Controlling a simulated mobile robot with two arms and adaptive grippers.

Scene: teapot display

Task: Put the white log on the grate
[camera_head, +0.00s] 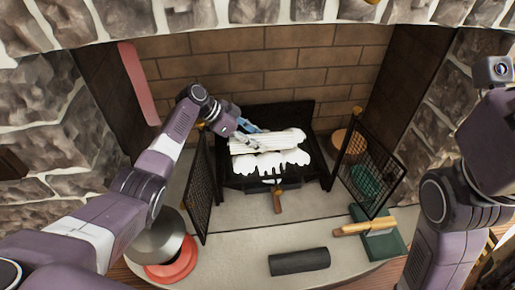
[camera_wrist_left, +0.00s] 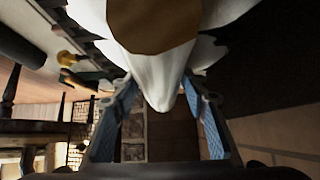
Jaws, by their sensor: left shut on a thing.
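A white log (camera_head: 268,140) with pale bark lies across the back part of the black grate (camera_head: 285,112) in the head view. A second white, jagged-edged piece (camera_head: 268,162) lies just in front of it. My left gripper (camera_head: 246,128) is shut on the white log near its left part. In the left wrist view the log (camera_wrist_left: 158,75) sits between the blue fingers (camera_wrist_left: 160,100), its brown cut end towards the top. Whether the held log touches the grate is hidden. My right arm is at the right edge; its gripper is out of view.
Black mesh screens stand open at the left (camera_head: 199,190) and right (camera_head: 370,165) of the grate. On the hearth are a dark cylinder (camera_head: 299,261), a green block with a wooden handle (camera_head: 378,240), and a grey pot-like object (camera_head: 158,236) by a red ring (camera_head: 172,270).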

